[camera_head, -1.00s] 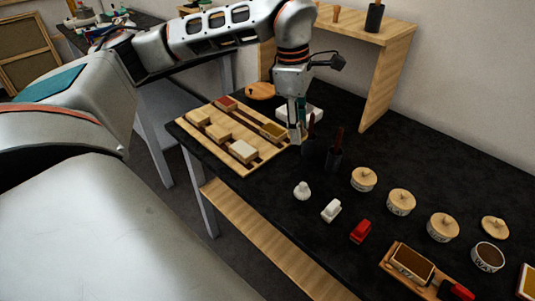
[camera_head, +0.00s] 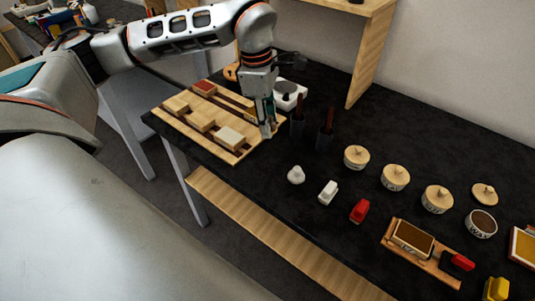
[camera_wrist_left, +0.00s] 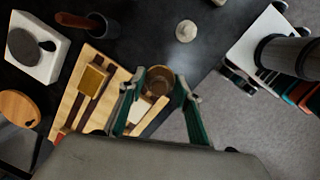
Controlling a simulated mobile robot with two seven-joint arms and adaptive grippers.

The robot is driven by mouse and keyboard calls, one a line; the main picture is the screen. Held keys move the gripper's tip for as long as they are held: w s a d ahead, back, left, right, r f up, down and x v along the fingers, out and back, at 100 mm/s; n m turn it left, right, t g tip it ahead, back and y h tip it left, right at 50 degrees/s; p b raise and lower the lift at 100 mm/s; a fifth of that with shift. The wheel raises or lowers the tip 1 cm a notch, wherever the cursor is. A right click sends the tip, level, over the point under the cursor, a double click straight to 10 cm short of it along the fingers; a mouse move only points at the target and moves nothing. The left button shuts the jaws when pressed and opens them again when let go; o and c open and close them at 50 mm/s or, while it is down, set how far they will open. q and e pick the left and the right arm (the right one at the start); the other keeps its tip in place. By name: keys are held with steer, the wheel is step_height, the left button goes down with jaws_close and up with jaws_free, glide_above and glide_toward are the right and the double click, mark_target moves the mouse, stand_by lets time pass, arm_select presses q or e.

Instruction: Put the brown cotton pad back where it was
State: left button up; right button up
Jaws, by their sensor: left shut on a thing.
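My left gripper (camera_head: 267,132) is over the near right end of the wooden rack (camera_head: 167,119). In the left wrist view the green-padded fingers (camera_wrist_left: 160,92) are closed around a round, brown thing, which looks like the brown cotton pad (camera_wrist_left: 160,78). The head view does not show this pad clearly. Part of the rack shows below the fingers in the wrist view, with a white block (camera_wrist_left: 139,109) just behind the pad. My right gripper is in neither view.
The rack also bears a red-topped block (camera_head: 203,87), cream blocks (camera_head: 230,136) and a gold-topped block (camera_wrist_left: 92,80). Lidded tins (camera_head: 396,177) stand farther right.

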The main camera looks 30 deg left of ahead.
arm_select(q)
glide_above(270, 162)
steer(key=f, duration=0.7)
steer(key=shift+s+a+f, duration=0.2)
steer(key=shift+f, duration=0.2)
step_height(270, 162, down, 4)
steer(key=shift+f+p, duration=0.15)
steer(key=shift+p, duration=0.15)
steer(key=shift+f, duration=0.1)
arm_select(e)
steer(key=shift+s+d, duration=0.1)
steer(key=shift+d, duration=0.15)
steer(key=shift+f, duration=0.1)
arm_select(q)
steer(key=shift+f, duration=0.2)
steer(key=o, duration=1)
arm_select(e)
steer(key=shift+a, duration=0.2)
arm_select(q)
steer(key=shift+r, duration=0.1)
